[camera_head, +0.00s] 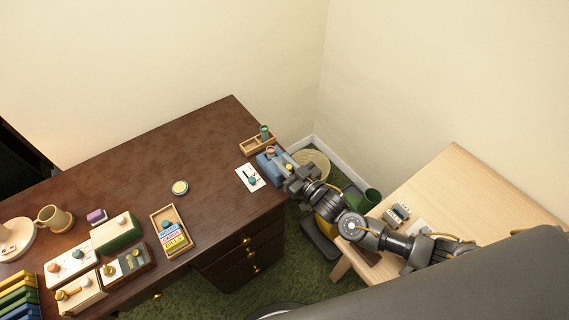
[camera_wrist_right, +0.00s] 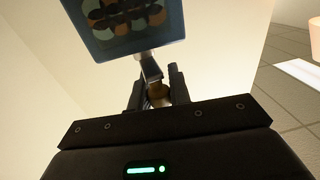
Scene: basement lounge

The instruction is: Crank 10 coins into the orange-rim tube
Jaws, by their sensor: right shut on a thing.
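A blue coin device (camera_head: 268,170) stands at the right end of the dark desk, with a small tan-orange spot near its top. My right gripper (camera_head: 287,172) is at its right side. In the right wrist view, the device (camera_wrist_right: 109,46) shows a dark window with several orange, white and teal discs. There my right gripper (camera_wrist_right: 157,92) is shut on a small brass knob (camera_wrist_right: 158,94) at the end of a grey crank arm (camera_wrist_right: 150,68). A green tube (camera_head: 265,132) stands in a wooden tray (camera_head: 250,147) behind the device. I cannot make out an orange rim. My left gripper is out of view.
A pale wood table (camera_head: 480,200) stands at right. The desk middle is clear.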

